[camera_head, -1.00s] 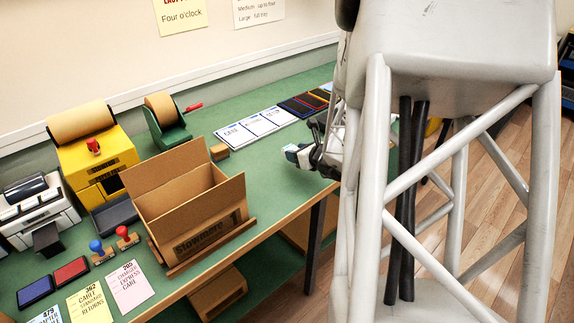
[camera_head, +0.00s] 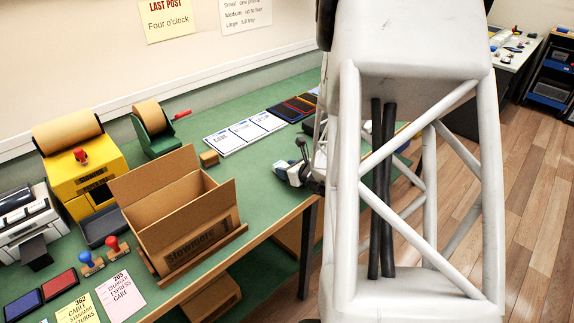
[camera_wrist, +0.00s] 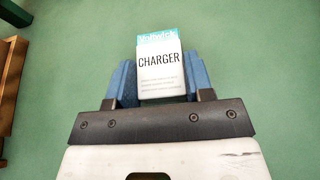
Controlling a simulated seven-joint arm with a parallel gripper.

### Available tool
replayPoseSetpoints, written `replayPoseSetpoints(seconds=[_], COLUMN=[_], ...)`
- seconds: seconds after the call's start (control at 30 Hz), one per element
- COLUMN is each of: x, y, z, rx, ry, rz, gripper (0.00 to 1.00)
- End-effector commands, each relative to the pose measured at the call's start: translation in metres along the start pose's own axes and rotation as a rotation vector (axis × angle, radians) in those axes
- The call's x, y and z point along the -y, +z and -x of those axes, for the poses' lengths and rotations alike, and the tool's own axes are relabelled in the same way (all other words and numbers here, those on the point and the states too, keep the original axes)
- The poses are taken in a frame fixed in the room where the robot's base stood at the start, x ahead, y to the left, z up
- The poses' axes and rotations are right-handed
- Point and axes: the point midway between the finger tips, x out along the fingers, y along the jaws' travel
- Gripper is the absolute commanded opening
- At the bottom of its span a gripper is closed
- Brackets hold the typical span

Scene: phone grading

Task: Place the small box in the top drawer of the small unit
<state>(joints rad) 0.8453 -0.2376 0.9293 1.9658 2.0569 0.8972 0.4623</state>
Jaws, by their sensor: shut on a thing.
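The small box (camera_wrist: 160,70), white with a teal top band and the word CHARGER, sits between the blue fingers of my gripper (camera_wrist: 160,85) in the wrist view. My gripper is shut on it, with green bench surface beneath. In the head view, my gripper (camera_head: 288,172) is over the bench's front edge, right of the cardboard carton, and partly hidden by my arm. Only a small teal and white bit of the box shows there. I cannot make out a small unit with a top drawer for certain in either view.
An open cardboard carton (camera_head: 185,225) stands on the green bench (camera_head: 240,185). Behind it are a yellow machine (camera_head: 88,165) and a green tape dispenser (camera_head: 155,130). Cards (camera_head: 252,128) lie farther along. A dark rack with blue trays (camera_head: 550,85) stands at far right beyond open wooden floor.

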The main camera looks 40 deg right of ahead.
Motion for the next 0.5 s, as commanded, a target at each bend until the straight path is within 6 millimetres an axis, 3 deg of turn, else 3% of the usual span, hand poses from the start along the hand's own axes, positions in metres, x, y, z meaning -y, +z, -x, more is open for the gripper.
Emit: replayPoseSetpoints(seconds=[0.43, 0.47, 0.5], x=[0.0001, 0.0001, 0.0001], y=[-0.0031, -0.0029, -0.0028], z=[-0.0014, -0.0013, -0.0013], rx=[0.000, 0.000, 0.000], ry=[0.000, 0.000, 0.000], rz=[0.000, 0.000, 0.000], gripper=[0.24, 0.50, 0.57])
